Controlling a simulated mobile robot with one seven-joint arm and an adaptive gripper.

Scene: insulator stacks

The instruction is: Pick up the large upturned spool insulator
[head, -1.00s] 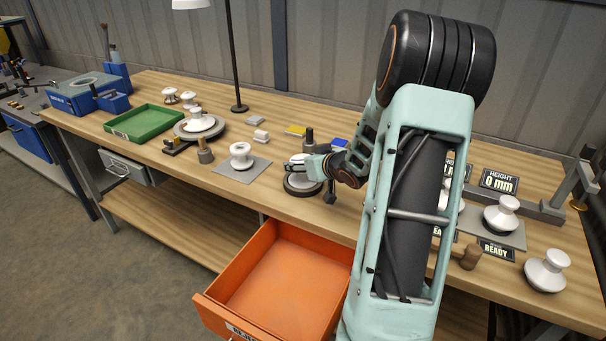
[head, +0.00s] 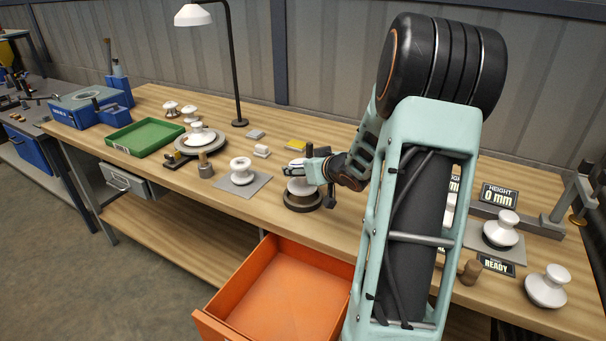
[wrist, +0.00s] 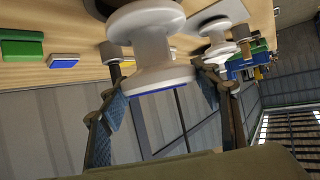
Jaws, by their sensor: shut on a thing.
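My gripper (head: 298,170) is shut on a white spool insulator (head: 300,187) near the middle of the bench. The insulator is upright, just above a dark round stand (head: 302,202); whether a gap separates them is hard to tell. In the wrist view, the insulator (wrist: 153,50) sits between the two fingers of my gripper (wrist: 160,82). Its wide flange with a blue line faces the camera. The fingers hide part of the insulator in the head view.
An open orange drawer (head: 275,300) juts out below. A spool insulator (head: 241,170) stands on a grey mat to the left. A green tray (head: 145,137), a lamp (head: 238,70) and more insulators are around. More insulators (head: 501,228) stand at right by the height sign (head: 499,195).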

